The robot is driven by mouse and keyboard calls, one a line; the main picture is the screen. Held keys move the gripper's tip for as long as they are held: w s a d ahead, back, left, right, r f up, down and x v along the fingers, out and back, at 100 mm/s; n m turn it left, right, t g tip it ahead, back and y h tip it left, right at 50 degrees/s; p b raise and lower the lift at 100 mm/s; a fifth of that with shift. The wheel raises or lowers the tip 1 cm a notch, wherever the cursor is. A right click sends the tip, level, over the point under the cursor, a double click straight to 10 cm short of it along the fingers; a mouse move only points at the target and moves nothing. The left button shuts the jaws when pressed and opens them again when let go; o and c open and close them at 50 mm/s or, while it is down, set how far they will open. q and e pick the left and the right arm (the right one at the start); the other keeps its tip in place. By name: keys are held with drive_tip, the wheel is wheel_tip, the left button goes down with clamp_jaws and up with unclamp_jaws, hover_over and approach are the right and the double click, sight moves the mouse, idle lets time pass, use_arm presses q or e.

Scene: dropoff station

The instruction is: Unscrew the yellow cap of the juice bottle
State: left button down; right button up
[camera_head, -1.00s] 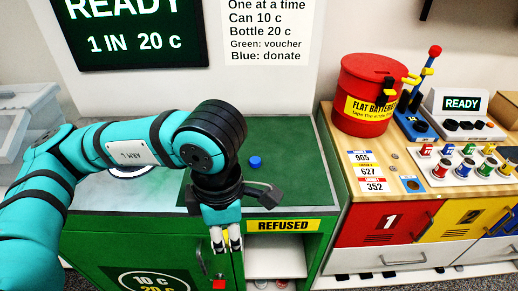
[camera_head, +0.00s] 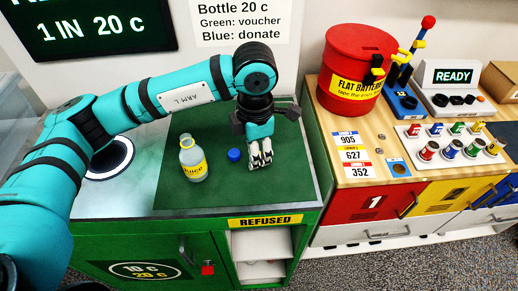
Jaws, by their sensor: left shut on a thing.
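The clear juice bottle (camera_head: 194,166) with a yellow label stands upright on the green mat. Its neck top shows a yellow ring around what looks like an open mouth, with no clear cap on it. A blue cap (camera_head: 234,155) lies on the mat to its right. My left gripper (camera_head: 261,163) points down just right of the blue cap, apart from the bottle. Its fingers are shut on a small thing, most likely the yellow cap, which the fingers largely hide. My right gripper is not in view.
The green mat (camera_head: 225,195) is mostly clear. A round opening (camera_head: 108,158) lies at the counter's left, partly behind my arm. A shelf marked REFUSED (camera_head: 265,221) is below the front edge. A red battery bin (camera_head: 352,62) stands on the wooden counter to the right.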

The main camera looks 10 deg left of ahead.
use_arm(q)
drive_tip(key=shift+w+d, duration=0.25)
drive_tip(key=shift+w, duration=0.4)
wheel_tip(320, 180, down, 4)
drive_tip(key=shift+r+p, duration=0.25)
drive_tip(key=shift+p, duration=0.8)
drive_tip(key=shift+f, duration=0.1)
drive_tip(key=shift+f+b, duration=0.2)
drive_tip(key=shift+b, duration=0.25)
drive_tip(key=shift+s+f+b, duration=0.3)
drive_tip(key=shift+f+b, duration=0.15)
drive_tip(key=shift+b, duration=0.05)
drive_tip(key=c, duration=1.5)
unclamp_jaws()
drive_tip(key=o, duration=0.4)
drive_tip(key=shift+w+f, duration=0.15)
